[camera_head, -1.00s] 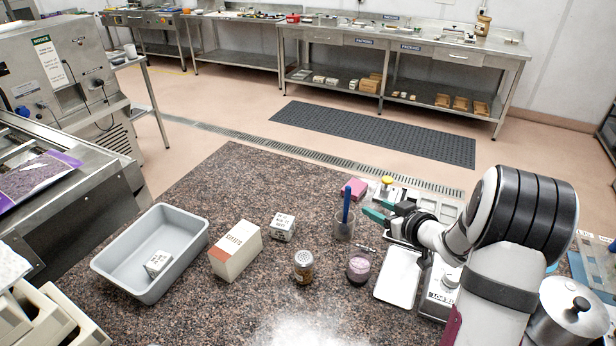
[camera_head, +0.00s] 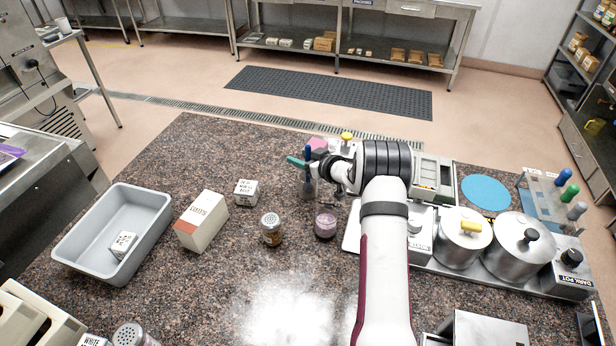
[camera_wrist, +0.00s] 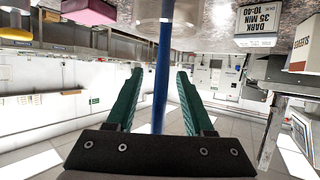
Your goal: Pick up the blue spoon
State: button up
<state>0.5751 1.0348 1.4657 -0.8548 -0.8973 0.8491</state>
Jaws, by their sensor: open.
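The blue spoon (camera_head: 308,156) stands upright in a clear glass (camera_head: 308,188) on the speckled counter; only its handle shows clearly. My gripper (camera_head: 299,163) is at the handle's height, right by it. In the wrist view, which looks upside down, the handle (camera_wrist: 161,75) runs between the two green fingers of my gripper (camera_wrist: 158,78), with clear gaps on both sides. The fingers are apart and hold nothing. The glass (camera_wrist: 170,10) shows at the top edge there. The spoon's lower end is hard to make out.
A shaker jar (camera_head: 271,229) and a purple jar (camera_head: 325,223) stand in front of the glass. A small white box (camera_head: 246,192), a carton (camera_head: 202,222) and a grey bin (camera_head: 66,240) are to the left. Metal pots (camera_head: 463,237) stand at right. A pink block (camera_head: 318,144) is behind.

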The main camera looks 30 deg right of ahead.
grip_shut()
dwell(1.4)
